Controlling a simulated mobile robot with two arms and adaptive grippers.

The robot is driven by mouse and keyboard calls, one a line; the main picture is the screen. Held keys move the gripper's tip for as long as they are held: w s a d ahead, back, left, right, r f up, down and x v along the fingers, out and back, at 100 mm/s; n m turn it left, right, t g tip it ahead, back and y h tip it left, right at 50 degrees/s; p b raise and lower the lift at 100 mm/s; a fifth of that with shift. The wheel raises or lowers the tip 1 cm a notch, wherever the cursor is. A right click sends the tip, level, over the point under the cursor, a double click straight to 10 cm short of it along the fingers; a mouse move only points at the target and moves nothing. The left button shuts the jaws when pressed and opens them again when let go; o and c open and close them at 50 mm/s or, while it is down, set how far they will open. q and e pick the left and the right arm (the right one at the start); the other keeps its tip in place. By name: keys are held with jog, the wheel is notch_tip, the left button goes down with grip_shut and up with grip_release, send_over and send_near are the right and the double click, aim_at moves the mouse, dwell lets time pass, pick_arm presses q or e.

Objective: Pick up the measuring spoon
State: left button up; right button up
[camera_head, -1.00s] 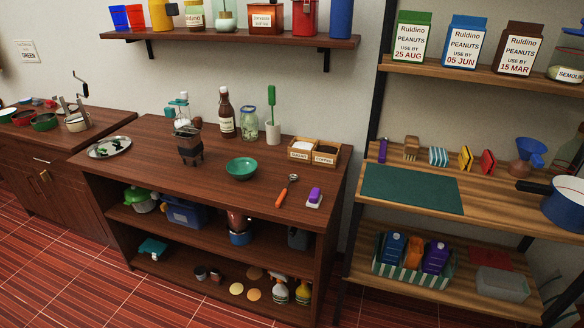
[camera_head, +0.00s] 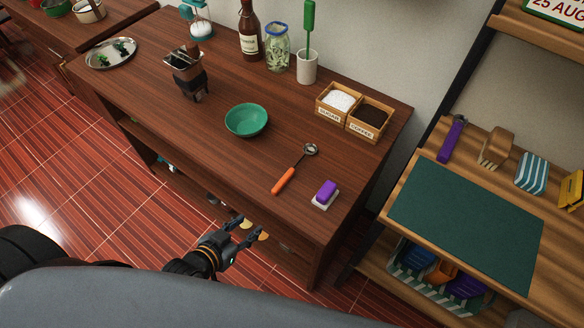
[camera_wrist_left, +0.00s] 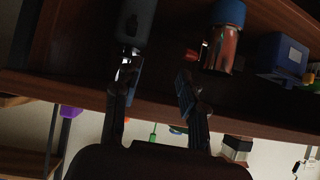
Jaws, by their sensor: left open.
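The measuring spoon (camera_head: 295,169) lies on the brown wooden counter (camera_head: 190,110), near its front edge. It has an orange handle pointing to the front and a small metal bowl at the far end. My left gripper (camera_head: 242,230) is open and empty, in front of the counter and below its top, apart from the spoon. In the left wrist view my left gripper's two fingers (camera_wrist_left: 155,85) are spread with nothing between them, facing the shelf space under the counter top. The spoon cannot be made out in that view. My right gripper is not in view.
A purple and white sponge-like block (camera_head: 325,194) lies right of the spoon. A green bowl (camera_head: 246,120) stands to its left. Sugar and coffee boxes (camera_head: 352,110) stand behind. A shelf unit with a green mat (camera_head: 460,225) is at the right. The counter around the spoon is clear.

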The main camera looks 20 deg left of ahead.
pick_arm(q)
notch_tip(320, 180, up, 13)
jog(key=d+t+h, duration=0.2)
jog(key=d, duration=0.1)
send_near(286, 176)
jog(key=w, duration=0.1)
jog(key=w+d+p, duration=0.1)
jog(key=shift+w+d+f+m, duration=0.2)
jog(key=shift+w+f+m, duration=0.1)
jog(key=shift+m, duration=0.1)
jog(key=shift+x, duration=0.8)
jog(key=shift+f+x, duration=0.15)
jog(key=shift+x, duration=1.05)
jog(key=shift+f+x, duration=0.15)
jog(key=shift+x, duration=1.05)
jog(key=shift+s+a, duration=0.1)
jog(key=shift+a, duration=0.1)
grip_shut()
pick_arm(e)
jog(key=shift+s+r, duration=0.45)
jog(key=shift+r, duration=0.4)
